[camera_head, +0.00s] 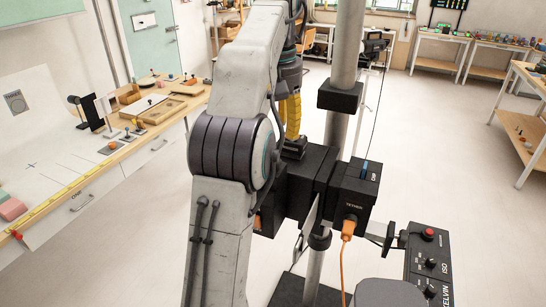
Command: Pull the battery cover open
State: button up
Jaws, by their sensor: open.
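A black camera-like rig (302,190) is clamped on a grey upright pole in the middle. It has a box (350,195) marked "TETHER", with an orange cable (341,262) plugged into it. I cannot make out the battery cover; it may be on a side hidden by my arm. My gripper (293,134), with yellow parts, points down just above the top of the rig and partly behind my own arm. It appears empty. Whether it touches the rig I cannot tell.
A control panel (430,262) with a red knob stands at the lower right, close to the rig. A bench (60,190) with small props runs along the left. More tables (440,40) stand at the back and right. The floor (440,150) between is clear.

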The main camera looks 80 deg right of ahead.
jog(key=shift+a+f+n+y, duration=0.1)
jog(key=shift+a+n+y, duration=0.2)
jog(key=shift+a+n, duration=0.2)
jog(key=shift+f, duration=3.6)
grip_shut()
